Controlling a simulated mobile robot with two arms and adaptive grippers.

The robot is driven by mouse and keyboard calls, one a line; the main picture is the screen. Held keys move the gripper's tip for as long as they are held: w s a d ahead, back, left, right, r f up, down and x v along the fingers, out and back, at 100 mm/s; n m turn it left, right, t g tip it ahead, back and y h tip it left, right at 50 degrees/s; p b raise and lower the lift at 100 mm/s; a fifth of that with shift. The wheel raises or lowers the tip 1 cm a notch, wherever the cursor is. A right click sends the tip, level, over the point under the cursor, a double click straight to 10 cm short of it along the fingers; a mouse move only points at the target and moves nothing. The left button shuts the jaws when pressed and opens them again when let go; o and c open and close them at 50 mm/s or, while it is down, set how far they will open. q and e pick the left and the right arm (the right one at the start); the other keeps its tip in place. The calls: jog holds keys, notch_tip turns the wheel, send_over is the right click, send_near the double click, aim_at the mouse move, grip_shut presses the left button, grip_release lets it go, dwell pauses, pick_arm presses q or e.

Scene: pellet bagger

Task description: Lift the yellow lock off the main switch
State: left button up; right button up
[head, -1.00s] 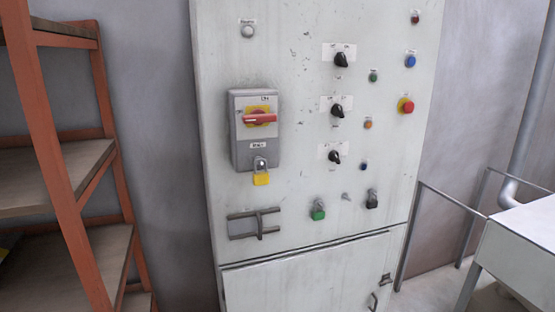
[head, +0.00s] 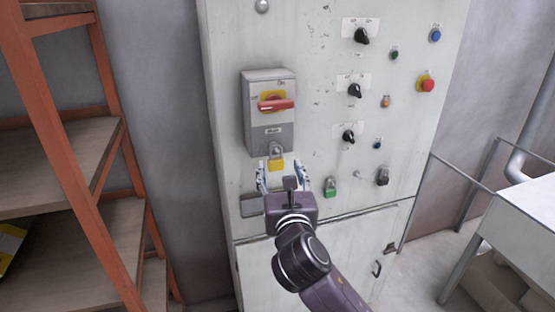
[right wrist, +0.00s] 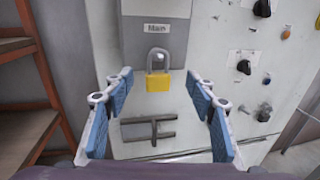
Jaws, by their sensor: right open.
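The yellow lock (head: 276,165) hangs by its grey shackle below the red handle of the main switch (head: 270,134), a grey box on the cabinet front. In the right wrist view the lock (right wrist: 158,84) hangs upright under the "Main" label, ahead of my fingers and centred between them. My right gripper (head: 283,172) is open just below and in front of the lock, its blue-padded fingers spread to either side. In the right wrist view the open gripper (right wrist: 159,98) has nothing between its pads. My left gripper is not in view.
A latch handle (right wrist: 148,129) sits on the cabinet below the lock. An orange shelf rack (head: 58,150) stands left, a white table (head: 520,215) right.

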aim_at(277, 160)
jog(key=w+p, duration=0.1)
jog(key=w, duration=0.3)
jog(key=shift+a+p, duration=0.4)
jog(key=shift+w+f, duration=0.15)
jog(key=shift+w, duration=0.45)
jog(key=shift+c, duration=1.3)
jog(key=c, duration=0.9)
jog(key=shift+c, duration=0.2)
